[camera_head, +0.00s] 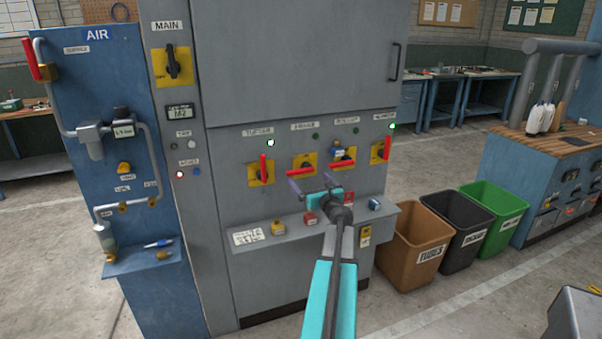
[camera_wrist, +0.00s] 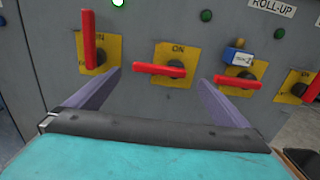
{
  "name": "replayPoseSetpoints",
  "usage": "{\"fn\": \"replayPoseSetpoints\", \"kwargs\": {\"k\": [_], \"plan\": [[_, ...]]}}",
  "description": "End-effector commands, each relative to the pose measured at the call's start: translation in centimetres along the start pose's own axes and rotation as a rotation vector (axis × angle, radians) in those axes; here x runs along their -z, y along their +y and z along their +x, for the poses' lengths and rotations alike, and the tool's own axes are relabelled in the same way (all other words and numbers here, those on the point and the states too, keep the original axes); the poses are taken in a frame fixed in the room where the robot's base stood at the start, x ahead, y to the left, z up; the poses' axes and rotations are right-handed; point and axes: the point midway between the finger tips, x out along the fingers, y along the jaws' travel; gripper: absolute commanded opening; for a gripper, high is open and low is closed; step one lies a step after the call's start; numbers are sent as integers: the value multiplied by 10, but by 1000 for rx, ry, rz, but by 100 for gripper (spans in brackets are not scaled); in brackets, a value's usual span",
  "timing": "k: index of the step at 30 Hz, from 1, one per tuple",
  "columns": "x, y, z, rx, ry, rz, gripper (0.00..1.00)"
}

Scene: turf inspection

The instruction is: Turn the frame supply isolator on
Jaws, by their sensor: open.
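The frame supply isolator is the second from the left in a row on the grey cabinet; its small label in the head view seems to read FRAME. Its red handle (camera_head: 300,173) lies horizontal on a yellow plate (camera_head: 308,158), and the green lamp (camera_head: 315,136) above it is dark. In the wrist view the handle (camera_wrist: 158,69) points left, with ON marked at the plate's top. My gripper (camera_head: 311,183) is open and empty in front of this isolator. In the wrist view its fingers (camera_wrist: 160,80) stand either side of the handle, with no contact visible.
The left neighbour's handle (camera_wrist: 89,40) is upright under a lit lamp. The right neighbour carries a blue padlock (camera_wrist: 238,57) and a horizontal handle. The far-right handle (camera_head: 387,147) is upright. A shelf (camera_head: 380,212) with small blocks juts out below. Bins (camera_head: 420,235) stand right.

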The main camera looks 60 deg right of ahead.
Motion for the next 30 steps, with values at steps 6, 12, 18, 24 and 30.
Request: {"fn": "replayPoseSetpoints", "kwargs": {"k": [6, 12, 18, 24, 30], "plan": [[0, -1, 24, -1, 0, -1, 100], [0, -1, 42, -1, 0, -1, 100], [0, -1, 62, -1, 0, 0, 100], [0, -1, 77, 0, 0, 0, 100], [0, 0, 85, 0, 0, -1, 100]]}}
